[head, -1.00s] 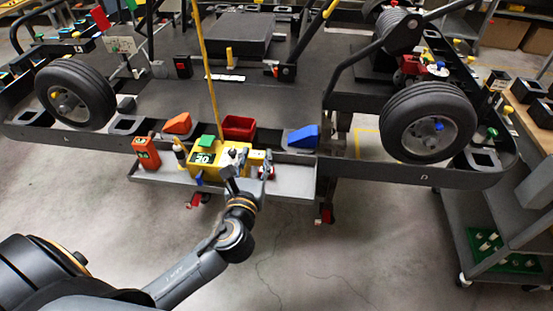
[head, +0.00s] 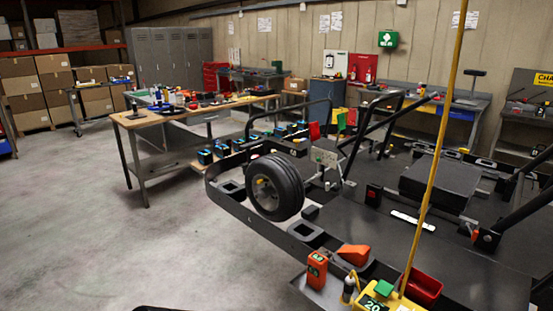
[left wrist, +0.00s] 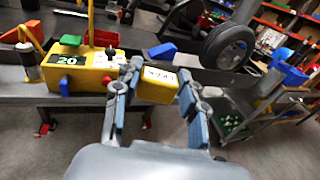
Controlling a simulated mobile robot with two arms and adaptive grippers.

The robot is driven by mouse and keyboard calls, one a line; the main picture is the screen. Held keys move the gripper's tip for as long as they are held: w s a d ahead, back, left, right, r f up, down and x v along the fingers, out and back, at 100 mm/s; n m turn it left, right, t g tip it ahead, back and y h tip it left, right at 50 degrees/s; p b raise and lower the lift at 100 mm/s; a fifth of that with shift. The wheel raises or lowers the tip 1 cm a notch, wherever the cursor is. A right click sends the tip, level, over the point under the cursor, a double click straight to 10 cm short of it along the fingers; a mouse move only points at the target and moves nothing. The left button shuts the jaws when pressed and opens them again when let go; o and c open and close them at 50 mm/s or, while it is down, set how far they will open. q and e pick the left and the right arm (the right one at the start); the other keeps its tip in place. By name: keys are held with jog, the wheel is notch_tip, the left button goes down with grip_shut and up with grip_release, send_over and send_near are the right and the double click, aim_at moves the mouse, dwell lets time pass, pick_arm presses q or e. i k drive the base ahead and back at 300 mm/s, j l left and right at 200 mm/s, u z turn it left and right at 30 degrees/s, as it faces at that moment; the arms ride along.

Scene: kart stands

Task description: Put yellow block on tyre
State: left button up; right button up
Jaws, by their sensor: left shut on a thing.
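In the left wrist view a yellow block (left wrist: 157,86) with dark lettering sits between the fingers of my left gripper (left wrist: 155,98), which is shut on it. The block is right beside a yellow "20" unit (left wrist: 80,77); I cannot tell if they touch. One black tyre (left wrist: 228,45) shows behind and to the right. In the head view another tyre (head: 275,187) with a grey hub stands upright at the kart's left corner. My left gripper is out of the head view, and my right gripper is in neither view.
The "20" unit shows in the head view (head: 382,300) beside an orange box (head: 317,268), an orange wedge (head: 353,254) and a red bin (head: 424,288). A yellow pole (head: 436,150) rises there. A wooden-topped bench (head: 190,112) stands behind the kart. The floor at left is clear.

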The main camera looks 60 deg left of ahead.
aim_at(274, 157)
jog(key=j, duration=0.45)
jog(key=k+j+z, duration=0.1)
jog(key=j, duration=0.3)
jog(key=k+j, duration=0.1)
jog(key=j, duration=0.35)
jog(key=k+j+z, duration=0.1)
jog(key=j, duration=0.75)
jog(key=k+j+z, duration=0.1)
jog(key=j, duration=0.3)
jog(key=k, duration=0.05)
